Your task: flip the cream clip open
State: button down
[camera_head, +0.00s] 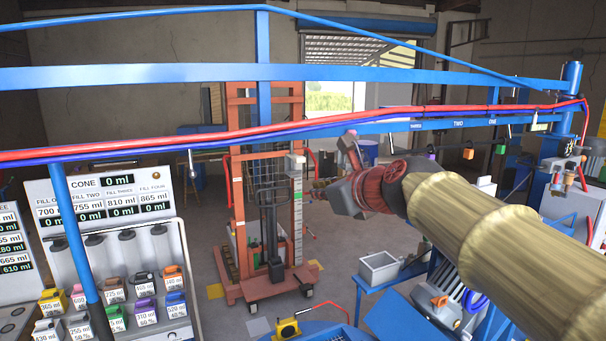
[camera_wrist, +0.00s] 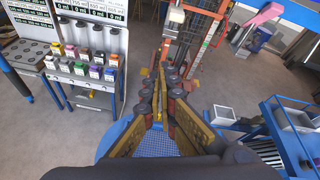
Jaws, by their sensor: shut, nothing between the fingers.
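A small pale, cream-looking piece (camera_head: 540,127) hangs at the right end of the blue overhead rail in the head view. It is small there, and I cannot tell for sure that it is the cream clip or whether it is open or shut. My gripper (camera_head: 316,193) is in mid-air left of it, below the rail and well apart from it. In the wrist view my gripper (camera_wrist: 161,72) has its fingers together, with nothing between them. No cream clip can be made out in the wrist view.
The blue rail (camera_head: 450,124) carries red and blue hoses. An orange piece (camera_head: 468,154) and a green piece (camera_head: 500,149) hang from it. An orange lift (camera_head: 238,200) stands behind. A dispenser rack (camera_head: 120,250) with coloured containers stands at left.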

aim_at(295, 157)
jog(key=m, duration=0.3)
jog(key=shift+w+d+r, duration=0.1)
jog(key=shift+w+r, duration=0.05)
jog(key=shift+r, duration=0.1)
jog(key=x, duration=1)
notch_tip(295, 157, up, 4)
jog(key=shift+r+p, duration=0.1)
jog(key=shift+p, duration=1.1)
jog(key=shift+w, duration=0.15)
jog(key=shift+d, duration=0.1)
